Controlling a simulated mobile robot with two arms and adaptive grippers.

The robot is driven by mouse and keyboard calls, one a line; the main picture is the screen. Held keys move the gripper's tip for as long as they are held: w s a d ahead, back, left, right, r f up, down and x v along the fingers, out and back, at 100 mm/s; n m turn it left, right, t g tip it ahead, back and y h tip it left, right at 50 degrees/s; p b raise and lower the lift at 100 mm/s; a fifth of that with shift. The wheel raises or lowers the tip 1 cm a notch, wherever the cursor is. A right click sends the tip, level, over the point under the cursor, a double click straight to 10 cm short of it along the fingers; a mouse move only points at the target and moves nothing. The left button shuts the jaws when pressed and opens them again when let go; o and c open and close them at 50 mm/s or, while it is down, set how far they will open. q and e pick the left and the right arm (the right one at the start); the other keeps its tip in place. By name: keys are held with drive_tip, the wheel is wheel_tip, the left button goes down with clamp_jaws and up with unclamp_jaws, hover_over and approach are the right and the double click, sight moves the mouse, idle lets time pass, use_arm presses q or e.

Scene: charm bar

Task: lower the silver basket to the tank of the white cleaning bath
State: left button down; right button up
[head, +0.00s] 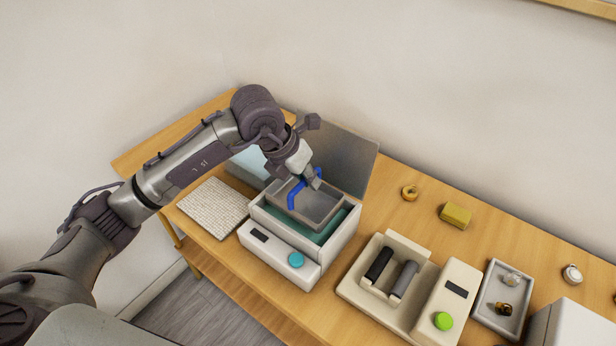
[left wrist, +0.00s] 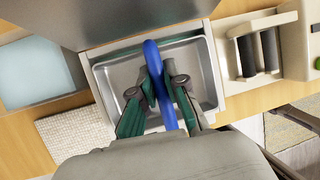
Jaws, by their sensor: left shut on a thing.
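The silver basket (head: 318,206) is a grey rectangular tray with a blue handle (head: 291,197). My left gripper (head: 314,180) is shut on the blue handle. In the left wrist view the gripper (left wrist: 166,85) pinches the handle (left wrist: 153,54), with the basket (left wrist: 205,75) below. The white cleaning bath (head: 277,259) has a teal knob and a dark display on its front. The basket is over the bath's tank, whose teal inside (head: 328,229) shows around it. How deep the basket sits is hard to tell. My right gripper is not in view.
The bath's raised grey lid (head: 350,154) stands behind the basket. A woven white mat (head: 213,207) lies left of the bath. A beige roller machine (head: 386,306), a grey tray (head: 489,301), a yellow block (head: 455,215) and a gold ring (head: 410,192) are to the right.

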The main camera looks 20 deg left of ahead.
sight(304, 201)
use_arm(q)
drive_tip(key=shift+f+b, duration=0.95)
drive_tip(key=shift+f, duration=0.1)
drive_tip(key=shift+f+b, duration=1.2)
drive_tip(key=shift+f, duration=0.05)
drive_tip(key=shift+f+b, duration=1.8)
drive_tip(key=shift+f, duration=0.15)
drive_tip(key=shift+f, duration=0.2)
drive_tip(key=c, duration=1.1)
unclamp_jaws()
